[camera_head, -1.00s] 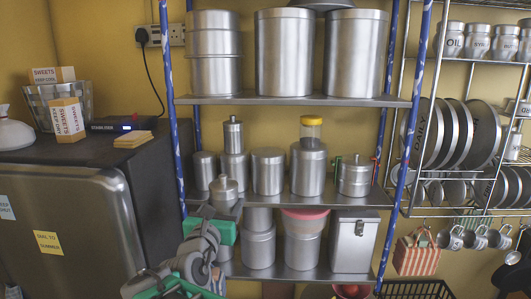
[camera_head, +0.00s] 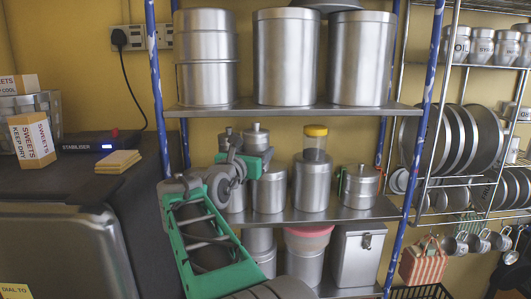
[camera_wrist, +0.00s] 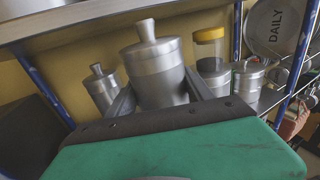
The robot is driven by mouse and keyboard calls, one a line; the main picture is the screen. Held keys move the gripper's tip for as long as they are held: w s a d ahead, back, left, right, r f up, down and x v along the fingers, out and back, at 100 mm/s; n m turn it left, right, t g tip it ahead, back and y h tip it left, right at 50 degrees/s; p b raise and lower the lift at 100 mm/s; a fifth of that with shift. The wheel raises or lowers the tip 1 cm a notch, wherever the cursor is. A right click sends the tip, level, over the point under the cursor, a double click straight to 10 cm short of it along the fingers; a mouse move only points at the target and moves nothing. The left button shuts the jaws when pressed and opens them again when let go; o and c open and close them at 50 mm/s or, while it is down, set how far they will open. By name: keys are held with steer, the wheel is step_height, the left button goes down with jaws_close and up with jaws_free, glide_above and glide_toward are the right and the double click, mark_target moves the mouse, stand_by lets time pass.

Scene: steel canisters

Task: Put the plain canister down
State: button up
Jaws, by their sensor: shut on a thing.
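The plain canister (camera_head: 256,137) is a steel cylinder with a knobbed lid. My gripper (camera_head: 254,162) is shut on it and holds it upright over the middle shelf, beside a similar knobbed canister (camera_head: 228,140) on its left. In the wrist view the plain canister (camera_wrist: 158,80) stands between the two fingers of my gripper (camera_wrist: 164,97). Its base is hidden by my gripper. In the head view it appears just above a wider steel canister (camera_head: 269,192); I cannot tell whether they touch.
The middle shelf (camera_head: 325,214) also carries a steel canister with a yellow-lidded jar (camera_head: 315,142) on top and a clamped canister (camera_head: 359,186). The upper shelf (camera_head: 290,109) with large canisters is overhead. Blue-marked posts (camera_head: 157,80) stand at the sides.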

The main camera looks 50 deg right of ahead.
steer(key=p+x, duration=0.1)
steer(key=x, duration=0.3)
steer(key=p+x, duration=0.1)
steer(key=x, duration=0.3)
steer(key=w+p+x, duration=0.1)
steer(key=x, duration=0.4)
steer(key=shift+a, duration=0.15)
steer(key=shift+w+f+p, duration=0.1)
steer(key=shift+f+p, duration=0.1)
steer(key=shift+p, duration=0.15)
steer(key=shift+f, duration=1.75)
steer(key=o, duration=1.6)
steer(key=shift+c, duration=0.2)
